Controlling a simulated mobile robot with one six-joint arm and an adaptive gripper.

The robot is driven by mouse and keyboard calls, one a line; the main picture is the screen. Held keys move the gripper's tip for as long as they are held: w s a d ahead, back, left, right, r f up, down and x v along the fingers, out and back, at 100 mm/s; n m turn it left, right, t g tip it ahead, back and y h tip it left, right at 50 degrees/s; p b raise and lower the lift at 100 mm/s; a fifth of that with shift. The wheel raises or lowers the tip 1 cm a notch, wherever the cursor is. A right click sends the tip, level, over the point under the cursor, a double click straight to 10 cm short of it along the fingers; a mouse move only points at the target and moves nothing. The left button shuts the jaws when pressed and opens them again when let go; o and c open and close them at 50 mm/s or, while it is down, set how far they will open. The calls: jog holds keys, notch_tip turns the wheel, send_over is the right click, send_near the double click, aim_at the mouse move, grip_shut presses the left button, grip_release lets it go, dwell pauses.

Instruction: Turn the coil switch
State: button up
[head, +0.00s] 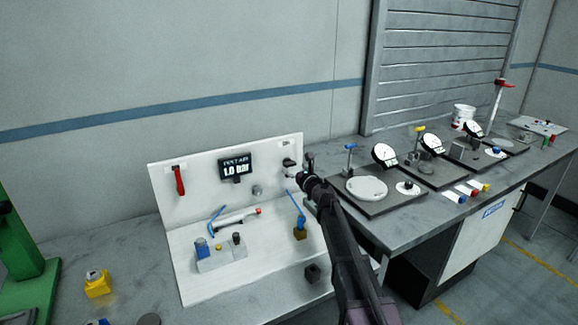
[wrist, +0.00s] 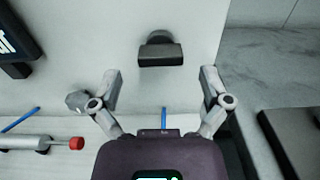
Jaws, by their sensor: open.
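A black knob (head: 288,163), which looks like the coil switch, is on the upright white panel at its right side. In the wrist view the black knob (wrist: 160,54) has a wide bar with a rounded part behind it. It lies ahead of my gripper (wrist: 161,84), centred between the two spread fingers and apart from them. My gripper (head: 307,170) is open and empty, close to the panel's right edge in the head view. I see no label on the knob.
A pressure display (head: 237,167) reading 1.0 bar, a red handle (head: 180,181) and a grey knob (head: 257,190) are on the panel. Dial gauges (head: 384,154) stand on the right bench.

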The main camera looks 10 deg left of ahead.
aim_at(291, 166)
jog(key=shift+x, duration=1.7)
